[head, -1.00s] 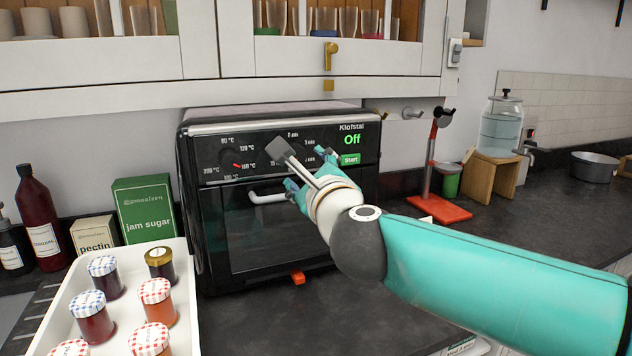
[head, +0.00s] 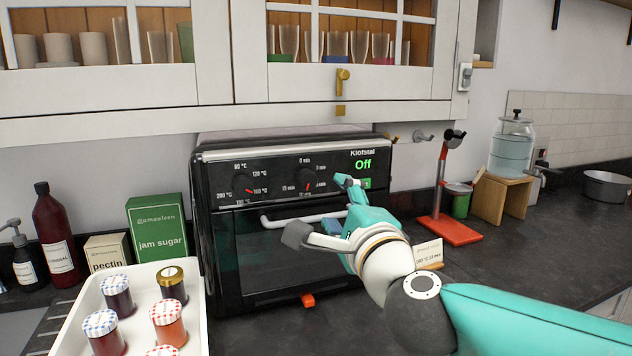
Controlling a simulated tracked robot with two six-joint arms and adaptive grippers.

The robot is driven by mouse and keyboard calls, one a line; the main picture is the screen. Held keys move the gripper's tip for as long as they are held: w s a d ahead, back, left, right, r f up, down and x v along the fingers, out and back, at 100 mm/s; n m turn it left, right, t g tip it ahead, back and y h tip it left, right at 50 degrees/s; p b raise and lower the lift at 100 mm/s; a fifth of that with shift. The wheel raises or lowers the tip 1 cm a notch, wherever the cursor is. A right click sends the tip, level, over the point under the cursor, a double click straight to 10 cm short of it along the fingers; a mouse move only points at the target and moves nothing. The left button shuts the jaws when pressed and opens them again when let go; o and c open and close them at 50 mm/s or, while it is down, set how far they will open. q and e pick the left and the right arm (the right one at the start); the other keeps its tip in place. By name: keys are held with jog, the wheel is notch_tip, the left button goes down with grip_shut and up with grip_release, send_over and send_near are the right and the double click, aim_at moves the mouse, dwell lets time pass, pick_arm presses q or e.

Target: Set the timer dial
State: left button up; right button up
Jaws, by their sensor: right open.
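The black oven (head: 213,240) stands on the counter under the wall cabinet. Its timer dial (head: 306,178) is on the panel, left of the green "Off" display. The dial's red mark points down, near the 10 min label. The temperature dial (head: 241,187) is left of it, its red mark near the 160 °C label. My right gripper (head: 318,208) is open and empty in front of the panel. One finger is up by the Start button (head: 367,183), partly covering it; the other is low left before the oven door. Neither finger is around the timer dial. My left gripper is not in view.
A white tray (head: 76,318) of lidded jars stands at front left, near the jam sugar box (head: 158,232). A small printed card (head: 429,252) stands right of the oven, partly hidden. A red stand (head: 450,231) is farther right. The oven handle (head: 280,220) sticks out below the panel.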

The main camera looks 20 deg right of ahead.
aim_at(310, 182)
pick_arm(q)
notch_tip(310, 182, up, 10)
jog(key=p, duration=0.8)
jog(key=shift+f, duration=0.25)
pick_arm(e)
jog(key=w+n, duration=0.4)
jog(key=n, duration=0.3)
jog(key=w+n+y, duration=0.1)
jog(key=w+n, duration=0.3)
jog(key=n, duration=0.3)
jog(key=w+n+y, duration=0.1)
jog(key=w+n, duration=0.3)
jog(key=n, duration=0.3)
jog(key=shift+w+a+f, duration=0.2)
jog(key=shift+w+f, duration=0.05)
jog(key=shift+f, duration=0.05)
jog(key=c, duration=1.1)
jog(key=shift+n+g+p, duration=0.3)
jog(key=shift+n+p, duration=0.3)
jog(key=shift+n, duration=1.1)
jog(key=shift+c, duration=0.2)
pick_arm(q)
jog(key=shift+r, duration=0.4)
